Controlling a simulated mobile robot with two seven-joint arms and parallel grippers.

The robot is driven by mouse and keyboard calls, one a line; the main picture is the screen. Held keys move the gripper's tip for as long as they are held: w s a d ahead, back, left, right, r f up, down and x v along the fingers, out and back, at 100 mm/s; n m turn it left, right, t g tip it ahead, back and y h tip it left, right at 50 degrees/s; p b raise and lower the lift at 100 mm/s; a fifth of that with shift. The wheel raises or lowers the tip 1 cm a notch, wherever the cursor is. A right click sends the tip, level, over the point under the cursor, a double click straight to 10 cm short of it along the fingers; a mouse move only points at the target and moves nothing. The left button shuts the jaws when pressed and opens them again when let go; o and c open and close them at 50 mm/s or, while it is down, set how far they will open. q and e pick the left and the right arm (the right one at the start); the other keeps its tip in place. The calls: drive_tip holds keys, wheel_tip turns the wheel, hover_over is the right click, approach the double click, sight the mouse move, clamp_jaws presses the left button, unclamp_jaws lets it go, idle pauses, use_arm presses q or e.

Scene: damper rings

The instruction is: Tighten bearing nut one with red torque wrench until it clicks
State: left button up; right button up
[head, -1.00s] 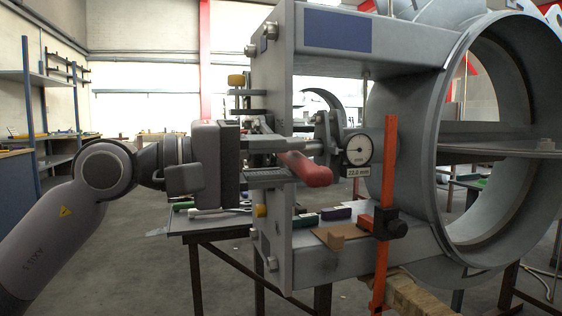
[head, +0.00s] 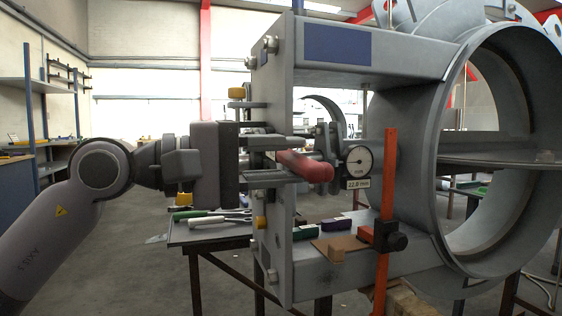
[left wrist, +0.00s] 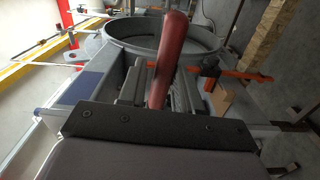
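The red wrench handle (head: 305,166) points toward the camera in front of the steel frame. It also shows in the left wrist view (left wrist: 168,55), rising between the finger pads. My left gripper (head: 278,160) is at the handle, one finger above it and one below. Its fingers look spread, with a little room around the handle; whether a pad touches it is hard to tell. The wrench head and the bearing nut are hidden behind the fingers and bracket. My right gripper is not in view.
A round dial gauge (head: 360,167) with a millimetre label stands right of the handle. An orange upright bar (head: 387,215) and a large steel ring (head: 450,150) stand farther right. Green and white-handled tools lie on a low table (head: 195,235) below my arm.

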use_arm(q)
drive_tip(key=shift+r, duration=0.1)
clamp_jaws()
drive_tip(key=shift+r, duration=0.1)
drive_tip(key=shift+a, duration=0.1)
drive_tip(key=shift+s+a, duration=0.1)
drive_tip(key=shift+a, duration=0.1)
drive_tip(key=shift+s+a+b, duration=0.1)
drive_tip(key=shift+a+b, duration=0.1)
drive_tip(key=shift+b, duration=0.15)
drive_tip(key=shift+a, duration=0.3)
idle(0.5)
